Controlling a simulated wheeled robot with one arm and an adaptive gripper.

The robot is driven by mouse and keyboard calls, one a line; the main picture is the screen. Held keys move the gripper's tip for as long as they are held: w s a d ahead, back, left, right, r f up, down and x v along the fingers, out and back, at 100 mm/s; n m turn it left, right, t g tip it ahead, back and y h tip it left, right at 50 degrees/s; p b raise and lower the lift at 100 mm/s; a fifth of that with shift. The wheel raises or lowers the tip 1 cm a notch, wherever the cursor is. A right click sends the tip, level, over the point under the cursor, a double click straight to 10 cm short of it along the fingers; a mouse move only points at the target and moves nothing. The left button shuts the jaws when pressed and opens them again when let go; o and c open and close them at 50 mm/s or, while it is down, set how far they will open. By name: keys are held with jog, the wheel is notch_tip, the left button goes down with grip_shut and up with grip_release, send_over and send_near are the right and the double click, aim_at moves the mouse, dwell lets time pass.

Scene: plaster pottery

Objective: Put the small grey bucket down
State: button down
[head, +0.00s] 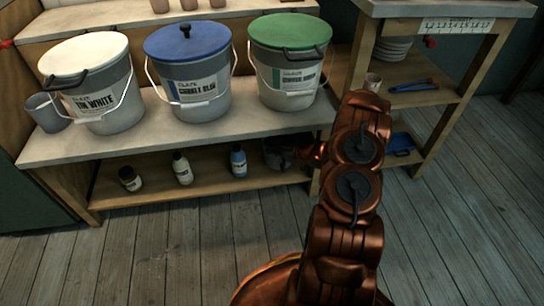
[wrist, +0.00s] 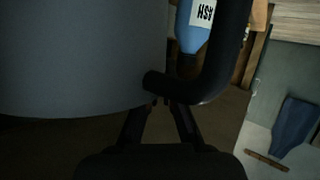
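The small grey bucket (head: 278,153) is in the head view at the right end of the lower shelf, beside the bottles and under the bench top. It fills the upper left of the wrist view (wrist: 80,60), with its thick black handle (wrist: 215,85) curving on the right. My gripper (wrist: 162,104) has its fingers drawn together at the handle, whose bend partly hides the fingertips. In the head view my gripper (head: 308,153) reaches in from the right, mostly hidden by my arm. I cannot tell whether the bucket's base touches the shelf.
The lower shelf (head: 150,192) holds a bottle with a blue label (head: 238,162), a white bottle (head: 182,168) and a dark jar (head: 130,179). Large white, blue and green lidded buckets stand above. A shelf unit (head: 425,95) stands right.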

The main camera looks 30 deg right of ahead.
aim_at(272, 156)
jog(key=shift+w+d, duration=0.15)
jog(key=shift+w, duration=0.25)
notch_tip(272, 156, down, 4)
jog(key=shift+r+b, duration=0.25)
jog(key=shift+b, duration=0.6)
jog(key=c, duration=1.3)
grip_release()
jog(key=p+v, duration=0.3)
jog(key=v, duration=0.9)
